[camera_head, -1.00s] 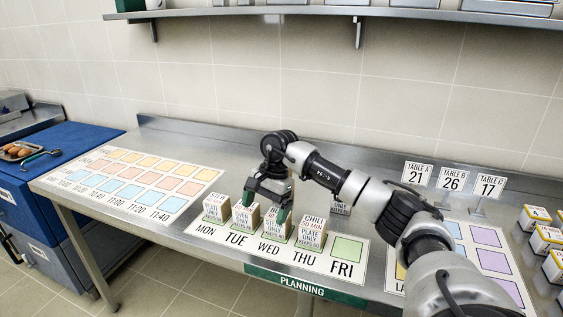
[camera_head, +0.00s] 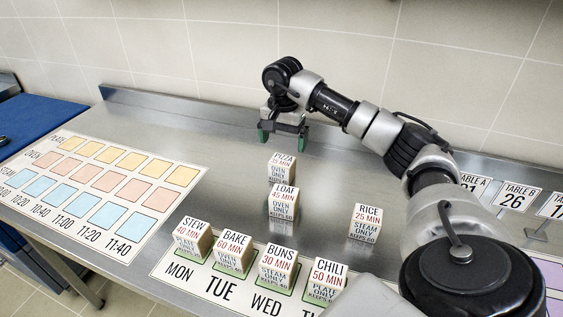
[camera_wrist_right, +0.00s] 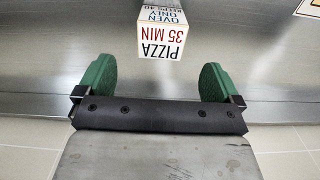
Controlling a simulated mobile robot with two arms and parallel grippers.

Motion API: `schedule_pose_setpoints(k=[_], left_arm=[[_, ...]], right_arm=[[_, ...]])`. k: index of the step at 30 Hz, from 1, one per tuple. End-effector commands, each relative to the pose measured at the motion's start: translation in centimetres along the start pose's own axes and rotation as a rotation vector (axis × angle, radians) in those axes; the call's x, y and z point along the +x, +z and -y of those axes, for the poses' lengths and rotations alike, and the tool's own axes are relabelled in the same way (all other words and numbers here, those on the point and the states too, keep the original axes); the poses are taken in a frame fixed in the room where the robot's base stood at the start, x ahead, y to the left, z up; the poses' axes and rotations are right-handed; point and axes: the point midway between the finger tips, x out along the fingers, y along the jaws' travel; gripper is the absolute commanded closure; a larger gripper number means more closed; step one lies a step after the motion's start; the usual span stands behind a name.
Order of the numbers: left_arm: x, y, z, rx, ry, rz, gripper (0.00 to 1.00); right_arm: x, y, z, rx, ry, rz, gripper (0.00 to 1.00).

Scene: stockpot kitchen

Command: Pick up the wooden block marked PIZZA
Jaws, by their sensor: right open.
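The wooden block marked PIZZA (camera_head: 281,168), also labelled 35 MIN and OVEN ONLY, stands upright on the steel counter behind the LOAF block (camera_head: 284,202). It also shows in the right wrist view (camera_wrist_right: 165,32) at the top, ahead of the fingers and between their lines. My right gripper (camera_head: 284,137) is open and empty, pointing down just behind and above the PIZZA block. Its green fingertips (camera_wrist_right: 158,78) are apart, with no block between them. My left gripper is not in view.
The RICE block (camera_head: 365,221) stands to the right. The STEW (camera_head: 193,238), BAKE (camera_head: 234,252), BUNS (camera_head: 278,267) and CHILI (camera_head: 326,281) blocks stand on the weekday mat in front. A coloured time chart (camera_head: 100,190) lies left. The counter left of PIZZA is bare.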

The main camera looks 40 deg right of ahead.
Motion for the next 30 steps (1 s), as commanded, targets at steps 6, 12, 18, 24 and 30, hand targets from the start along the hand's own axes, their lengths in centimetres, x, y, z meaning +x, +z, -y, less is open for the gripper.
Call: schedule_pose_setpoints(k=[6,12,18,24,30], left_arm=[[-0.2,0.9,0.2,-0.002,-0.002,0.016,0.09],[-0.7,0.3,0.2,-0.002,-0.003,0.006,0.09],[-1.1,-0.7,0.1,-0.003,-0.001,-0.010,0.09],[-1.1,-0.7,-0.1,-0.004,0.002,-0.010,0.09],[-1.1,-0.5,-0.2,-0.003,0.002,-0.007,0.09]], right_arm=[[2.8,0.0,0.0,0.001,0.000,0.001,0.04],[4.7,0.1,0.1,0.000,0.003,0.002,0.04],[7.5,0.2,0.2,0.000,0.001,0.002,0.04],[8.3,0.2,0.2,0.001,-0.001,0.001,0.04],[8.3,0.2,0.2,0.000,-0.002,0.001,0.17]])
